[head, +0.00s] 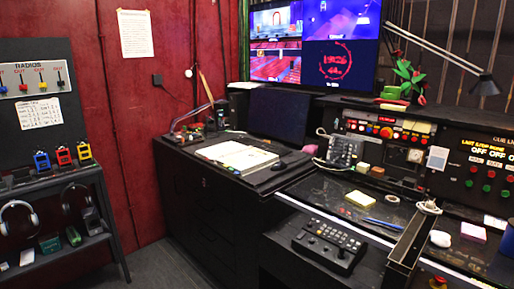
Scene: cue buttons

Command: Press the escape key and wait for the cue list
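No key marked escape can be made out. A black control box with small keys (329,244) sits on the front of the desk. A dark screen (278,114), apparently off, stands behind the open book. At the right, a cue light panel (487,165) carries lit yellow text, partly reading "LAST STEP DONE" and "OFF", above red and green buttons. The large monitor (314,42) shows several camera pictures and a red round clock. No list of cues can be made out on it. Neither of my grippers is in view.
An open book (237,156) lies on the desk's left part. A yellow notepad (359,199) and blue pen (384,224) lie on the right part. A black upright divider (407,245) stands nearby. A radio shelf (60,180) is at the left; the floor (165,268) between is clear.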

